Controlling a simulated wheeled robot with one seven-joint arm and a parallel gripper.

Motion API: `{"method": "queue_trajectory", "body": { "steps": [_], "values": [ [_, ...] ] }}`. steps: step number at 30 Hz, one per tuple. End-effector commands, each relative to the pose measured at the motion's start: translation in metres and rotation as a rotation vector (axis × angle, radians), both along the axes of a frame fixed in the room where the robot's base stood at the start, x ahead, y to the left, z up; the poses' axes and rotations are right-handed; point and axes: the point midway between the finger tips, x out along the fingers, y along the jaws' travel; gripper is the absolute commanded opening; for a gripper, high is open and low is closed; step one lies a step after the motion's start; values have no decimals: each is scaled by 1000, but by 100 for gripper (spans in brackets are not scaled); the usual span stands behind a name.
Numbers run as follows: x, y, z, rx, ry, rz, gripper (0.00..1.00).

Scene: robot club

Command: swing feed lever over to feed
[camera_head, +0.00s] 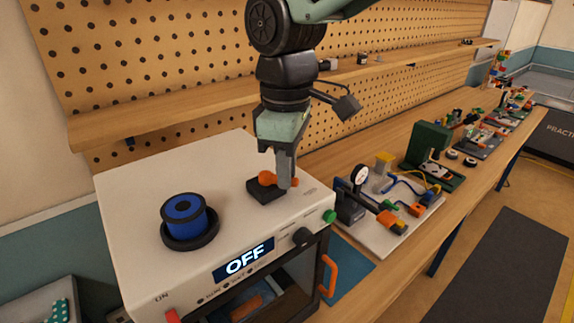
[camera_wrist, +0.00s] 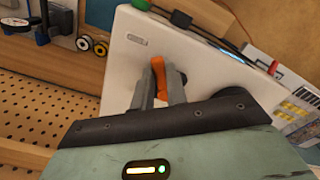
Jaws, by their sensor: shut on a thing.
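The feed lever (camera_head: 267,178) is orange and sits on a small black base (camera_head: 262,194) on top of a white machine (camera_head: 135,200). My gripper (camera_head: 284,178) points down at the lever from above, and its jaws hide part of it. In the wrist view my gripper (camera_wrist: 160,92) is shut on the orange lever (camera_wrist: 158,66), which shows between the two fingers. The machine's front display (camera_head: 245,260) reads OFF. I cannot read the label near the lever.
A blue spool (camera_head: 184,212) sits in a black holder left of the lever. A green button (camera_head: 329,216) and black knob (camera_head: 303,236) are on the machine's front. A white board with a gauge (camera_head: 360,174) stands to the right. A pegboard and shelf (camera_head: 190,112) are behind.

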Motion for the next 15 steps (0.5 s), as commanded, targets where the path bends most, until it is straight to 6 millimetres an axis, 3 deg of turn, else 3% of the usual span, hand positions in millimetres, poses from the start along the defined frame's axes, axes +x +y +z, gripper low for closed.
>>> {"method": "queue_trajectory", "body": {
  "steps": [15],
  "values": [
    [-11,8,1,2,-2,-389,0]
  ]
}}
